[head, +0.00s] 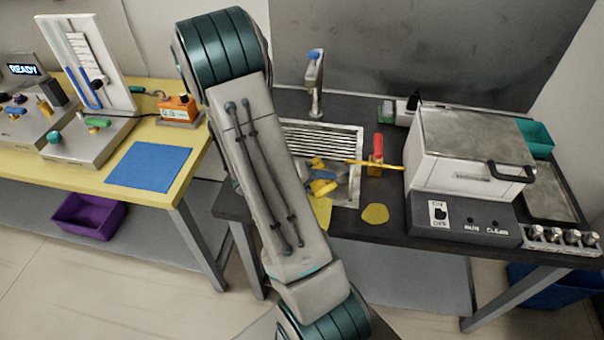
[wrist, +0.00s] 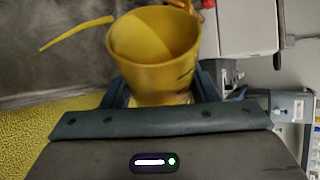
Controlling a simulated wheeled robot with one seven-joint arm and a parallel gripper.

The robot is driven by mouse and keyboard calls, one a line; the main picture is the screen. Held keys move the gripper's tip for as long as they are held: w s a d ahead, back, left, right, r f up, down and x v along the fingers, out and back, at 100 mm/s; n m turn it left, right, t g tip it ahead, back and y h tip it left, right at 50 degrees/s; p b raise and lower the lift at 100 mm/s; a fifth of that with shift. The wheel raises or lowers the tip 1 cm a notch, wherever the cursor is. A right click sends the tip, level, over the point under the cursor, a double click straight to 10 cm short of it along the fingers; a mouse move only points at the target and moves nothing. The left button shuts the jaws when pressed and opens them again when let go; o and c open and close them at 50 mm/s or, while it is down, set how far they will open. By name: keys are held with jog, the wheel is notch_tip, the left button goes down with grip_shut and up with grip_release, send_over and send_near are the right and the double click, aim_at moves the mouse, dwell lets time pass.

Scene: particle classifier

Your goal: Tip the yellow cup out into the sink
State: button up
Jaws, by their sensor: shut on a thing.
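The yellow cup (wrist: 155,75) is between the fingers of my gripper (wrist: 161,88) in the wrist view, and the gripper is shut on it. Its open rim faces the top of that view. Its inside is yellow with a diagonal shade line; I cannot tell how much it holds. In the head view my arm hides most of the gripper and cup. The sink (head: 345,140) has a slatted metal drainer at the back. Small yellow and blue shapes (head: 321,187) show over the basin beside my arm; I cannot tell which belong to the cup.
A thin yellow strip (head: 385,165) runs past a red-handled thing (head: 377,147) right of the sink. Flat yellow patches (head: 375,213) lie on the dark counter. A tap (head: 315,75) stands behind. A white box machine (head: 468,150) stands right, a yellow table (head: 185,180) left.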

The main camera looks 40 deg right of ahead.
aim_at(323, 165)
jog(key=shift+r+n+g+p, duration=0.45)
jog(key=shift+n+g+p, duration=0.15)
jog(key=shift+p, duration=0.55)
dwell(0.4)
jog(key=shift+w+f+n+g+p, duration=0.25)
jog(key=shift+w+n+g+p, duration=0.4)
jog(key=shift+p, duration=0.75)
jog(key=shift+w+r+n+g+h+p, duration=0.3)
jog(key=shift+w+r+n+g+p, duration=0.4)
jog(key=shift+p, duration=1.95)
jog(key=shift+w+d+r+n+g+h+p, duration=0.1)
jog(key=shift+w+r+n+g+h+p, duration=0.1)
jog(key=shift+w+r+n+g+p, duration=0.35)
jog(key=shift+d+r+n+g+h+p, duration=0.1)
jog(key=shift+r+n+g+h+p, duration=0.15)
jog(key=shift+n+p, duration=0.4)
dwell(1.2)
